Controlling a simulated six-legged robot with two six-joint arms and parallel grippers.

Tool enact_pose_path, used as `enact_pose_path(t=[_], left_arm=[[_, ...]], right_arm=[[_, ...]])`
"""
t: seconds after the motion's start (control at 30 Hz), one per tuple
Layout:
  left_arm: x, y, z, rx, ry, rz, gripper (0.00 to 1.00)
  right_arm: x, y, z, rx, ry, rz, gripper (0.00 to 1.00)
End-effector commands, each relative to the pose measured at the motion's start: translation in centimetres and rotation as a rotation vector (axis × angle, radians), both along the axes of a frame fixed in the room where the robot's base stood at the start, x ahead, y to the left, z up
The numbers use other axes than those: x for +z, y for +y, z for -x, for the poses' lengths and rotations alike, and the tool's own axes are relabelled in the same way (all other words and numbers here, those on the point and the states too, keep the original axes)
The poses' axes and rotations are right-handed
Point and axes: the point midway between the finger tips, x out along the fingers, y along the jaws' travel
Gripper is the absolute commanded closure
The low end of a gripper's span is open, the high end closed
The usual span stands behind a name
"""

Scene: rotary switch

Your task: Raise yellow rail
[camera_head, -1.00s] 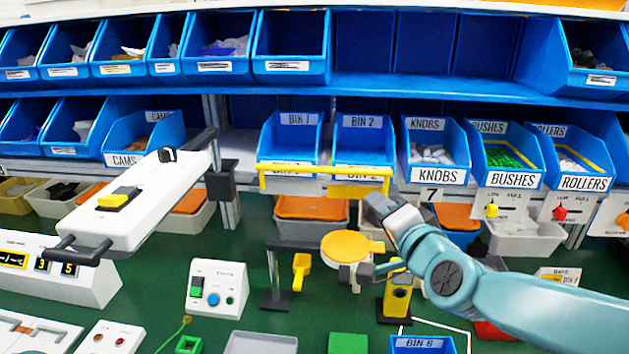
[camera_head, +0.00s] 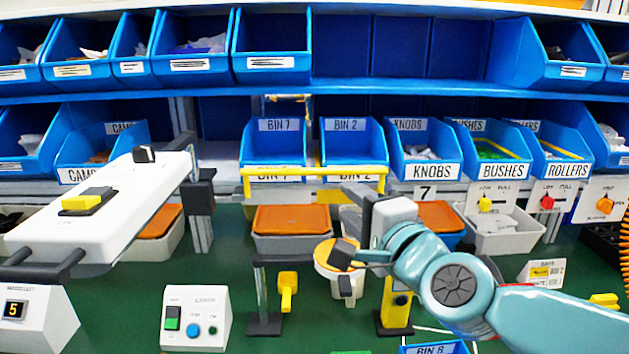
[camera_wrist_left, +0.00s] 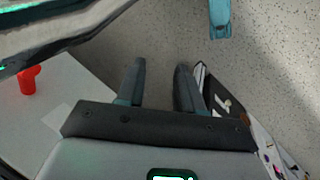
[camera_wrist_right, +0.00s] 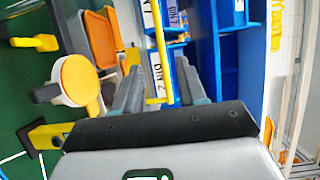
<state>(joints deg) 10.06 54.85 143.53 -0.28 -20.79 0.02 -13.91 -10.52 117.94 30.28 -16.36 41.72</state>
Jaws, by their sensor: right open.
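The yellow rail (camera_head: 300,171) is a thin horizontal bar with short bent ends. It runs across the fronts of two blue bins in the head view. My right gripper (camera_head: 348,222) is open just below the rail's right end. In the right wrist view the rail (camera_wrist_right: 160,45) runs between the two spread fingers, further out, and nothing is seen gripped; whether it touches a finger cannot be told. My left gripper (camera_wrist_left: 160,85) shows only in the left wrist view. It is open and empty over a grey floor.
The bins BIN 7 (camera_head: 274,142) and BIN 2 (camera_head: 352,142) stand behind the rail. An orange-topped round fixture (camera_head: 325,258) is beside the right gripper's lower finger. A white lever panel (camera_head: 105,205) juts out at left.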

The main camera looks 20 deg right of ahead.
Motion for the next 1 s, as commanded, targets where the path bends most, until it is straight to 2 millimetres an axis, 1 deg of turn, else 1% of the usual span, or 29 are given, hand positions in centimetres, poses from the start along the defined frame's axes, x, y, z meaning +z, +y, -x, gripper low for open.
enact_pose_path(t=[0.03,0.3,0.4,0.5,0.6,0.7,0.97,1.0], left_arm=[[-0.2,0.0,0.0,0.0,0.0,0.0,0.64],[-0.1,0.0,0.0,0.0,0.0,0.0,0.64],[0.2,0.0,0.0,0.0,0.0,0.0,0.64],[0.4,0.0,0.0,0.0,0.0,0.0,0.64],[0.5,0.0,0.0,0.0,0.0,0.0,0.64],[0.5,0.0,0.0,0.0,0.0,0.0,0.64],[0.5,0.0,0.0,0.0,0.0,0.0,0.64],[0.5,0.0,0.0,0.0,0.0,0.0,0.64]], right_arm=[[-0.3,0.2,-1.4,0.0,0.004,0.001,0.59],[-0.3,1.0,-8.0,0.0,0.003,0.002,0.59],[-0.2,1.3,-10.0,0.0,0.003,0.001,0.59],[-0.2,1.6,-11.6,0.0,0.001,0.002,0.59],[-0.2,1.7,-12.7,0.0,0.001,0.001,0.59],[-0.3,1.8,-13.2,0.0,0.001,0.0,0.59],[-0.3,1.8,-13.4,0.0,0.001,0.0,0.59],[-0.3,1.8,-13.3,0.0,0.001,0.0,0.65]])
